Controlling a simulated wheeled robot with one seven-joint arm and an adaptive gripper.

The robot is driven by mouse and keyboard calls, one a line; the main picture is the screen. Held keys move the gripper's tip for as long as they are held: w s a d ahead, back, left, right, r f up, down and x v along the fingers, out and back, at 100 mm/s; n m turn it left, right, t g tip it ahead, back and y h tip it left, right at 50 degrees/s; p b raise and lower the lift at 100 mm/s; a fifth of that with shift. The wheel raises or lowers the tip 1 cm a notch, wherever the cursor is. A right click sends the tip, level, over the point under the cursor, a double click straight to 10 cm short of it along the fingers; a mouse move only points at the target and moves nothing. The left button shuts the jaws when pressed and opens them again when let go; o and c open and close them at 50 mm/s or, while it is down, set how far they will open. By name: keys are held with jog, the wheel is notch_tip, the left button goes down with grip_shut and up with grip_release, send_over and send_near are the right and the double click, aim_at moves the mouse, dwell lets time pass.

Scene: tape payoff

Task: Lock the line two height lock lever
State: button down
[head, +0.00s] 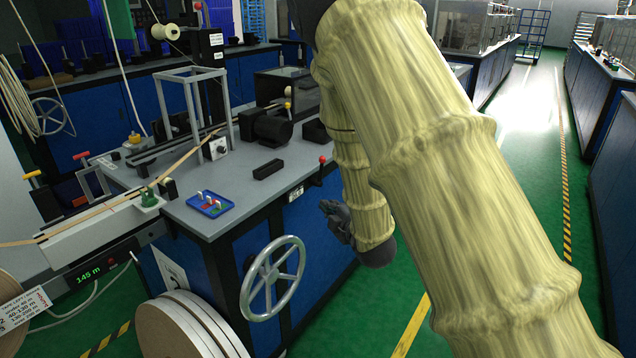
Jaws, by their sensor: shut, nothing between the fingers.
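A lever with a red ball knob (322,160) stands at the front right edge of the grey-topped blue bench (235,214). Its stem points up, and its lower end is partly hidden near the bench edge. A small label plate (296,193) sits to its left on the bench front; its print is too small to read. My gripper (334,218) is dark, shut and empty. It shows below the lever, in front of the blue bench side, apart from the knob. My arm hides what lies behind and to the right.
A large grey handwheel (272,278) projects from the bench front, left of my gripper. White reels (190,325) stand at the lower left. A blue tray (210,205) with small coloured parts lies on the bench. Green floor with a yellow line (410,325) is open below my gripper.

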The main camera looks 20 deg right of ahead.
jog(key=shift+n+t, duration=0.5)
jog(key=shift+n, duration=0.4)
jog(key=r, duration=0.1)
jog(key=w+r, duration=0.1)
jog(key=r, duration=0.2)
jog(key=shift+w+a+r, duration=0.15)
jog(key=shift+w, duration=0.15)
send_near(321, 171)
jog(key=w+a+r, duration=0.2)
jog(key=w+a, duration=0.2)
jog(key=a, duration=0.1)
jog(key=w+d, duration=0.2)
jog(key=shift+w+d+f, duration=0.15)
jog(key=shift+w+f, duration=0.15)
jog(key=shift+f, duration=0.1)
jog(key=shift+w+r+y+p, duration=0.1)
jog(key=shift+r+y+p, duration=0.05)
jog(key=shift+y+p, duration=0.2)
jog(key=shift+d+m, duration=0.15)
jog(key=shift+m, duration=0.25)
